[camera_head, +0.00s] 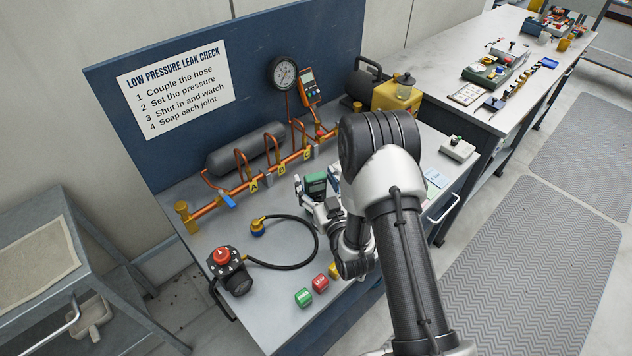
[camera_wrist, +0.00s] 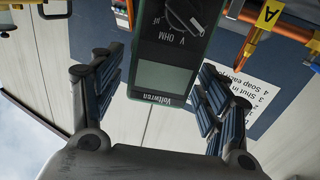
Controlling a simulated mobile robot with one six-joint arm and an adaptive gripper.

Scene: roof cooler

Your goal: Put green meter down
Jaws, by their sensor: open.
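The green meter (camera_head: 315,183) is a dark green handheld meter with a grey screen, upright over the middle of the bench top, in front of the copper pipe. In the wrist view the meter (camera_wrist: 166,72) appears upside down between the finger pads, showing its screen and dial. My gripper (camera_head: 316,194) is around the meter's lower part. In the wrist view my gripper (camera_wrist: 162,82) has its fingers apart on either side, with a narrow gap at each side. The meter's base is hidden, so contact with the bench cannot be seen.
The copper pipe (camera_head: 232,190) with tags and valves runs behind. A black hose (camera_head: 315,233) with a red-capped regulator (camera_head: 222,258) lies left. A green block (camera_head: 303,297) and a red block (camera_head: 320,283) are near the front edge. Bare bench top (camera_head: 195,245) shows at left.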

